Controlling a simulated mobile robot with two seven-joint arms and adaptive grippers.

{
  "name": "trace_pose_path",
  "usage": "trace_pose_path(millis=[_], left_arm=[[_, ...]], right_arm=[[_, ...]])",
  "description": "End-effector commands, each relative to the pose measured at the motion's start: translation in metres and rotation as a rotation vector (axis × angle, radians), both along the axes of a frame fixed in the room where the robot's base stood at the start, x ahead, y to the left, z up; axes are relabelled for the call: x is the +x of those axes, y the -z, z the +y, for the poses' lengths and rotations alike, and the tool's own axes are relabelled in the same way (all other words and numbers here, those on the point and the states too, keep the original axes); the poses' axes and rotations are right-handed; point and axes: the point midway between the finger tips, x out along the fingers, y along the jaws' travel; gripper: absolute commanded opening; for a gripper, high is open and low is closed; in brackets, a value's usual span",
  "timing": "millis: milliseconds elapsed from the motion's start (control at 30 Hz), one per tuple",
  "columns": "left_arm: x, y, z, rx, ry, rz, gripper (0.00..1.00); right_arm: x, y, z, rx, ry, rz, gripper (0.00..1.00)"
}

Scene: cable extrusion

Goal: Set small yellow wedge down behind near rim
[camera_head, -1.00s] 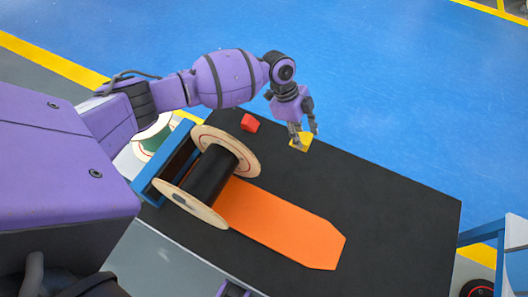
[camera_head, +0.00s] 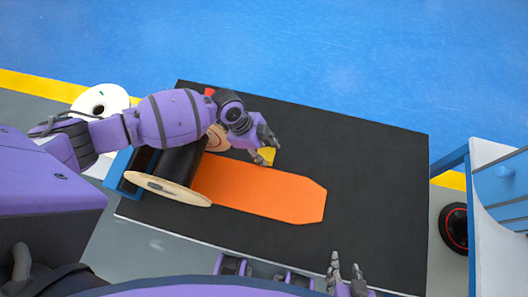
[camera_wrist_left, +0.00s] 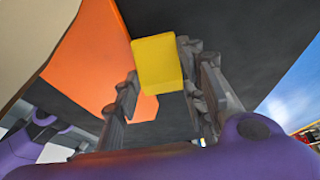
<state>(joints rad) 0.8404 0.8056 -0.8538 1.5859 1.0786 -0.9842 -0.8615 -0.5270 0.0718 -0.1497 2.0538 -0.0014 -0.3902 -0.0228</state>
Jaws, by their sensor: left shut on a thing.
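The small yellow wedge (camera_head: 268,154) is held in my left gripper (camera_head: 265,156), above the far edge of the orange ramp. In the left wrist view the yellow wedge (camera_wrist_left: 158,62) sits between the two fingers of my left gripper (camera_wrist_left: 160,85). The reel has a near wooden rim (camera_head: 168,190) lying close to the ramp's left end. Its far rim (camera_head: 217,140) is partly hidden by my left arm. My right gripper (camera_head: 345,270) is at the bottom of the head view, empty, with its fingers apart.
The orange ramp (camera_head: 260,190) extends right from the reel on a black platform (camera_head: 370,180). A red wedge (camera_head: 210,91) is mostly hidden behind my left arm. A blue frame (camera_head: 124,172) stands left of the reel. The platform's right side is clear.

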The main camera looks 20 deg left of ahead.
Motion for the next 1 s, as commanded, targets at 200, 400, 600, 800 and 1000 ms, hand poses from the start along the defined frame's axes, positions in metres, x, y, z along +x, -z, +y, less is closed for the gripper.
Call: trace_pose_path(millis=[200, 400, 600, 800, 1000], left_arm=[[0.0009, 0.0206, 0.0006, 0.001, -0.001, 0.0, 0.08], [0.0015, 0.0196, 0.0007, 0.001, -0.001, -0.001, 0.08], [0.0012, 0.0218, 0.0008, 0.001, -0.001, -0.001, 0.53], [0.0011, 0.0217, 0.0008, 0.001, -0.001, -0.001, 0.57], [0.0016, 0.0171, 0.0009, 0.001, -0.001, -0.002, 0.57]], right_arm=[[-0.0023, 0.0139, 0.004, 0.005, -0.005, 0.011, 0.4], [-0.0024, 0.0118, 0.0038, 0.005, -0.004, 0.01, 0.4], [-0.0049, 0.0143, 0.0036, 0.005, -0.004, 0.015, 0.4], [-0.0063, 0.0149, 0.0035, 0.005, -0.004, 0.018, 0.4], [-0.0055, 0.0123, 0.0035, 0.004, -0.003, 0.016, 0.4]])
